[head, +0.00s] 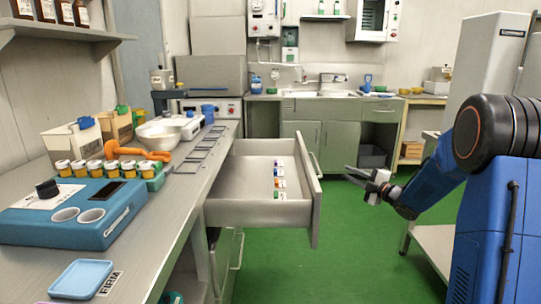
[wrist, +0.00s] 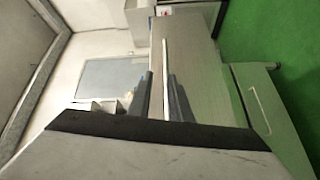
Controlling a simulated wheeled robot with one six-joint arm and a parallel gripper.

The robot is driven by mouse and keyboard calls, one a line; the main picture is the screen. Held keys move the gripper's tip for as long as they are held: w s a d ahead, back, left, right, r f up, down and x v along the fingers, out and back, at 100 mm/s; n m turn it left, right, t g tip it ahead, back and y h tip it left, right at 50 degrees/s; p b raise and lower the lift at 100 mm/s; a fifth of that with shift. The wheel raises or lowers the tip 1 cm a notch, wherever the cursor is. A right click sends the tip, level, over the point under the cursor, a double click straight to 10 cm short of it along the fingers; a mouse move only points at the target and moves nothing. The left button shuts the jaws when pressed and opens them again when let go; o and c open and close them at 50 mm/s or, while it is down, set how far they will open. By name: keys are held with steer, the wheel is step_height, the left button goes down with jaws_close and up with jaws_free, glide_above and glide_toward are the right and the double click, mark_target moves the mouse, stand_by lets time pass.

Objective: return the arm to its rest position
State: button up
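My gripper (head: 348,174) hangs in the air right of the pulled-out drawer (head: 235,212) in the head view, its fingers pointing left towards the drawer front. In the wrist view the two dark fingers (wrist: 162,98) stand apart with a gap between them, and I see nothing clearly held. My blue arm reaches in from the right, with its dark joint (head: 490,130) raised above the gripper.
The open drawer juts into the aisle and holds several small coloured-label items (head: 279,180). The long counter (head: 160,215) on the left carries a blue device (head: 75,215), yellow jars and a blue tray (head: 81,279). A low pale table (head: 436,242) stands at right. Green floor (head: 350,265) is clear between.

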steer(key=s+d+r+m+g+h, duration=0.1)
steer(key=s+r+m+h, duration=0.2)
steer(key=s+m+h, duration=0.5)
steer(key=s+d+r+m+g+h, duration=0.1)
steer(key=s+d+r+m+h, duration=0.25)
steer(key=s, duration=0.65)
steer(key=s+a+f+m+g, duration=0.3)
steer(key=s, duration=0.9)
steer(key=s+a+f+m+g+y, duration=0.1)
steer(key=s+a+f+m+g, duration=0.2)
steer(key=s, duration=0.9)
steer(key=s+a+f+m+g, duration=0.2)
steer(key=s+a+f+m, duration=0.2)
steer(key=s, duration=0.9)
steer(key=shift+f+g+y, duration=0.25)
steer(key=shift+g+y, duration=0.1)
steer(key=shift+g, duration=0.05)
